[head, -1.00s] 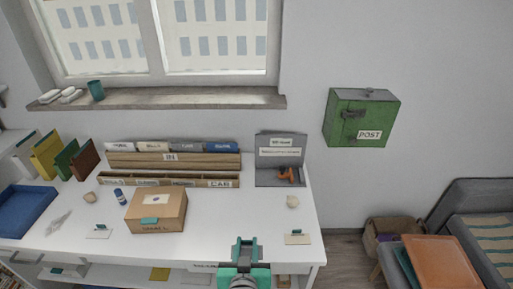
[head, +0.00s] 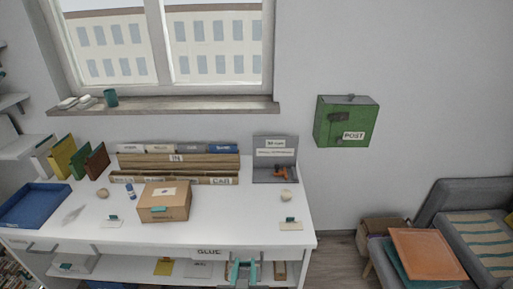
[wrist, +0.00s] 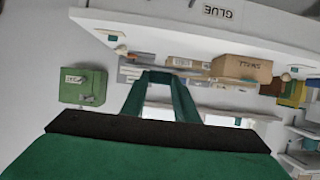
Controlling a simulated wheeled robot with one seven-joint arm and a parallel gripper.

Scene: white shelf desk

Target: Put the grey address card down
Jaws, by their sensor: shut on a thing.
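My gripper (head: 243,272) is at the bottom of the head view, in front of the desk's front edge. In the wrist view its green fingers (wrist: 162,80) come together at their tips. They are shut on the grey address card, which I can hardly make out between and behind the fingers. A pale card with a green tab (head: 113,218) lies on the desk at the left. A cream card with a green tab (head: 290,225) lies at the desk's right end.
The white desk (head: 225,231) has clear room in front of the cardboard box (head: 165,203) and right of it. A green post box (head: 346,122) hangs on the wall. A blue tray (head: 33,207) is at the left.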

